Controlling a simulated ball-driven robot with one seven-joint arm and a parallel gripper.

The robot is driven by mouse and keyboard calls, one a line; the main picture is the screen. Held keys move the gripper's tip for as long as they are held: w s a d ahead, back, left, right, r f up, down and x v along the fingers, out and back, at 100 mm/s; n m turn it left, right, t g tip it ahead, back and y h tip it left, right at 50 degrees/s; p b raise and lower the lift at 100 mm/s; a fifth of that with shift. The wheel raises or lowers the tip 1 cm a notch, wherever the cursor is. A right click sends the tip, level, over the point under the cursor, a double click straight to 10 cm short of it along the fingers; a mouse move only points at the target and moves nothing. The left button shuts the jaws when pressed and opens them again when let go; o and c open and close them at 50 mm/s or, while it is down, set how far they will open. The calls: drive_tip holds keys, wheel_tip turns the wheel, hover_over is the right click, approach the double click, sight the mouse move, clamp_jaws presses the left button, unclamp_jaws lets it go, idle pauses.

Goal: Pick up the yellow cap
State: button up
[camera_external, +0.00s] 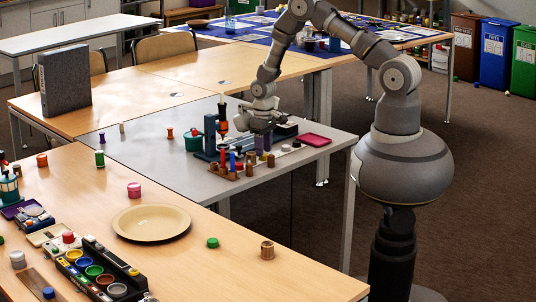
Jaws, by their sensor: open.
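I cannot make out a yellow cap for certain in this view. A yellow paint cup (74,255) sits in the dark paint tray at the lower left, but I cannot tell it as a cap. My gripper (257,128) is low over the grey table (140,160), among a cluster of small things. Its jaws are open; the fingertips are small and partly lost against the things around them. Anything directly behind the gripper is hidden.
Near my gripper stand a blue upright stand (209,138), a wooden rack with coloured pegs (235,168) and a pink tray (314,140). A cream plate (152,223), a green cap (213,242) and a wooden spool (267,249) sit on the front table. The grey table's left part is mostly clear.

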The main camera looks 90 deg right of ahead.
wheel_tip(320, 180, down, 2)
drive_tip(key=shift+r, duration=0.1)
drive_tip(key=shift+c, duration=0.3)
clamp_jaws()
drive_tip(key=shift+r, duration=0.15)
